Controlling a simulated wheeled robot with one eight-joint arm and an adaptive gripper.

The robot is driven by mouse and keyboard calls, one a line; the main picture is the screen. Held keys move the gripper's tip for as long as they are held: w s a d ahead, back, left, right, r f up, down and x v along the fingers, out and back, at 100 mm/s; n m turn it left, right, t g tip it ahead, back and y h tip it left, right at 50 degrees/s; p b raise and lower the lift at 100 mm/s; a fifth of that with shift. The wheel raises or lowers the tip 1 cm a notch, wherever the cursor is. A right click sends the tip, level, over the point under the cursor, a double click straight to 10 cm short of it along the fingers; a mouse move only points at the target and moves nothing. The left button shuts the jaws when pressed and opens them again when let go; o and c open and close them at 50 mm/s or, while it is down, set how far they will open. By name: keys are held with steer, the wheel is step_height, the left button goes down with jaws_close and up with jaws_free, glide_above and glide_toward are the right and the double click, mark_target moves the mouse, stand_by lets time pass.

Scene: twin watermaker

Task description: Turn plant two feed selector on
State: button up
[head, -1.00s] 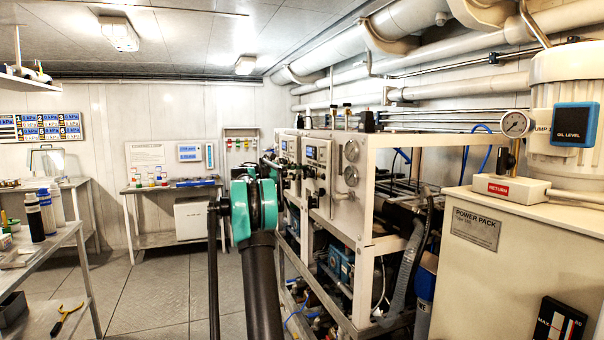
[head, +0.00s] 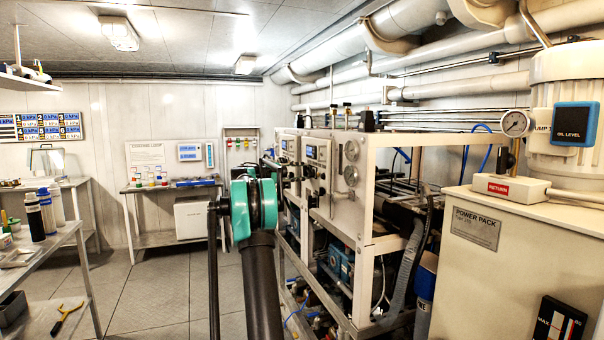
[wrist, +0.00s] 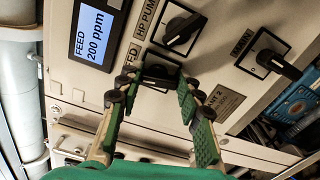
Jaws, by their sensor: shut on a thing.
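In the wrist view the plant two panel is close up, with a "UNIT 2" plate (wrist: 216,99). The black feed selector (wrist: 160,71) sits beside a partly covered "FEED" label (wrist: 126,77). My gripper (wrist: 158,84) has its green fingers with dark pads on either side of this selector and is shut on it. The fingers hide part of the knob, so its exact angle is hard to tell. In the head view the unit panels (head: 318,150) stand beyond my arm, and the gripper cannot be made out there.
The HP pump selector (wrist: 181,29) and the main switch (wrist: 270,63) are near the fingers. A pipe (wrist: 22,90) runs at the left. In the head view a power pack (head: 500,260) stands right; floor (head: 150,300) is clear left.

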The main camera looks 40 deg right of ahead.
steer(key=shift+m, duration=1.1)
steer(key=shift+f, duration=0.1)
steer(key=o, duration=0.9)
steer(key=v, duration=1.2)
steer(key=shift+a, duration=0.1)
